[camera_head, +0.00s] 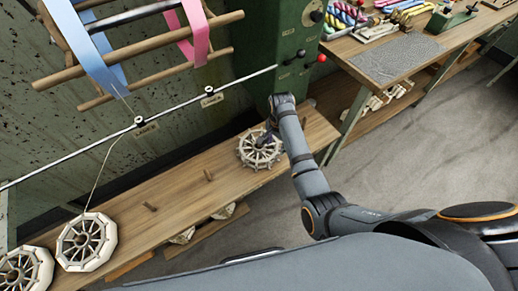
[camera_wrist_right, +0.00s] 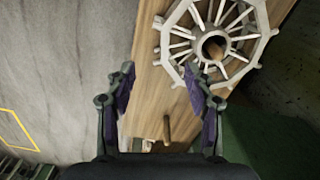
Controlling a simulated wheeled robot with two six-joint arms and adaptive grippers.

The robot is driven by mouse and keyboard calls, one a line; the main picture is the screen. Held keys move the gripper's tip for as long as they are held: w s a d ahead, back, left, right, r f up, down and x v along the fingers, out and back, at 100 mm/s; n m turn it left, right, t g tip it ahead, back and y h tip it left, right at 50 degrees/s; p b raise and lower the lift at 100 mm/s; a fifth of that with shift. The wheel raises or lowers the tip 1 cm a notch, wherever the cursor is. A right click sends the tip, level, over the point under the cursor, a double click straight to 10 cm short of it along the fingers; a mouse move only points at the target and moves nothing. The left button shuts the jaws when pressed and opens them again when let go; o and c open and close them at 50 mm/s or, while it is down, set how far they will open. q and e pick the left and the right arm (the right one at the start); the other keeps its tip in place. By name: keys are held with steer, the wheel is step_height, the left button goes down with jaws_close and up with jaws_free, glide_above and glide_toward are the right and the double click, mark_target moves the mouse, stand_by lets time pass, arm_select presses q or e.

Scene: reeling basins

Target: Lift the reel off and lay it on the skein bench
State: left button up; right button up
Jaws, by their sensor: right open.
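A pale spoked reel (camera_head: 249,159) sits at the right end of the low wooden bench (camera_head: 180,192), below the green machine post. In the right wrist view, the reel (camera_wrist_right: 168,36) lies flat with a wooden peg (camera_wrist_right: 214,46) through its hub. My right gripper (camera_wrist_right: 162,72) is open and empty, with one fingertip overlapping the reel's near rim in that view; contact cannot be told. In the head view, my right gripper (camera_head: 269,135) is above the reel and partly hides it. The skein bench (camera_head: 345,47) stands at the upper right with coloured skeins on it. My left gripper is out of view.
Two more reels (camera_head: 87,242) sit at the bench's left end, one with a thread running up from it. Bare pegs (camera_head: 208,174) stand between. A thin metal rod (camera_head: 75,152) crosses above the bench. A grey mat (camera_head: 398,58) lies on the skein bench.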

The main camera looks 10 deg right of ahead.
mark_target(275, 157)
step_height(275, 157, down, 5)
steer(key=shift+r, duration=0.2)
steer(key=f, duration=0.5)
steer(key=shift+s+a+f, duration=0.1)
steer(key=shift+s, duration=0.15)
jaws_close()
